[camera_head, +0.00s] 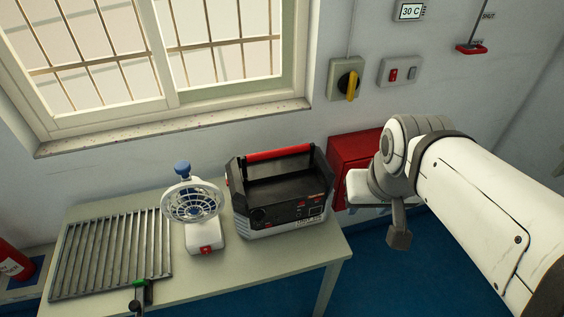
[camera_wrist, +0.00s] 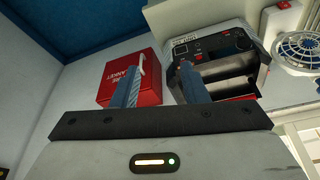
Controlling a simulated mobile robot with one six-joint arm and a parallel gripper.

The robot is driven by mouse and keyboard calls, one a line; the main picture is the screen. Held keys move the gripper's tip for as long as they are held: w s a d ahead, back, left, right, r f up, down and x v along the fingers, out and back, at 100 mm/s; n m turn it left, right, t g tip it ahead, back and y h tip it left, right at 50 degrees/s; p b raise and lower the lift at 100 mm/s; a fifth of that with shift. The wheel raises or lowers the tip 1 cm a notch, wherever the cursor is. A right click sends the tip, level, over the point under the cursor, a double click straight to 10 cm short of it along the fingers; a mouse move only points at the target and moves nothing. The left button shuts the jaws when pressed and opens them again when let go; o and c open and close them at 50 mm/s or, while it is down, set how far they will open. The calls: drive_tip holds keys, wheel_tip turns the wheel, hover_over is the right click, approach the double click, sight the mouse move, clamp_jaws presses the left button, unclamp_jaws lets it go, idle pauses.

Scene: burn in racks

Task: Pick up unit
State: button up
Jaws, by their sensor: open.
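The likely unit is a black and grey box (camera_head: 285,215) with a red top handle bar (camera_head: 278,153), upright at the right end of the table. Its front has knobs, a small display and red marks. In the wrist view the unit (camera_wrist: 212,60) appears turned around, beyond the right finger. My gripper (camera_wrist: 159,82) is open, with two blue fingers apart and nothing between them. The fingers overlap the unit and a red box in that view; I cannot tell the gap to either. In the head view my wrist is right of the unit and the fingertips are not clear.
The table (camera_head: 185,285) also holds a white fan (camera_head: 193,205) and a slatted metal rack (camera_head: 112,255), with a green-marked tool (camera_head: 141,292) at its front edge. A red fire blanket box (camera_head: 350,160) is behind, right of the unit. A rotary switch (camera_head: 346,80) is on the wall.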

sight(283, 154)
drive_tip(key=shift+o, duration=0.4)
drive_tip(key=shift+a+f+m, duration=0.25)
drive_tip(key=shift+a+m, duration=0.05)
drive_tip(key=w+a+f+m+g+y+b, duration=0.1)
drive_tip(key=w+a+f+m+g+y, duration=0.15)
drive_tip(key=a+m+y, duration=0.55)
drive_tip(key=w+a+f+m+g+y+b, duration=0.1)
drive_tip(key=w+a+f+m+y, duration=0.2)
drive_tip(key=m, duration=0.9)
drive_tip(key=w+f+m+t+y, duration=0.1)
drive_tip(key=w+m+t, duration=0.2)
drive_tip(key=w+m, duration=0.2)
drive_tip(key=w+f+m+t+y, duration=0.1)
drive_tip(key=w+f+m+t, duration=0.1)
drive_tip(key=w+m, duration=0.4)
drive_tip(key=w+f+m+t, duration=0.1)
drive_tip(key=w+m+t, duration=0.3)
drive_tip(key=m, duration=0.8)
drive_tip(key=shift+w+d+f+m+y, duration=0.1)
drive_tip(key=shift+w+d+m+y, duration=0.1)
drive_tip(key=shift+w, duration=0.35)
drive_tip(key=shift+w+d+f+m+y, duration=0.1)
drive_tip(key=shift+w+y, duration=0.1)
drive_tip(key=shift+w, duration=0.35)
drive_tip(key=x, duration=0.4)
drive_tip(key=p+x, duration=0.1)
drive_tip(key=x, duration=0.2)
drive_tip(key=shift+s+f, duration=0.15)
drive_tip(key=shift+f, duration=0.1)
drive_tip(key=shift+c, duration=0.3)
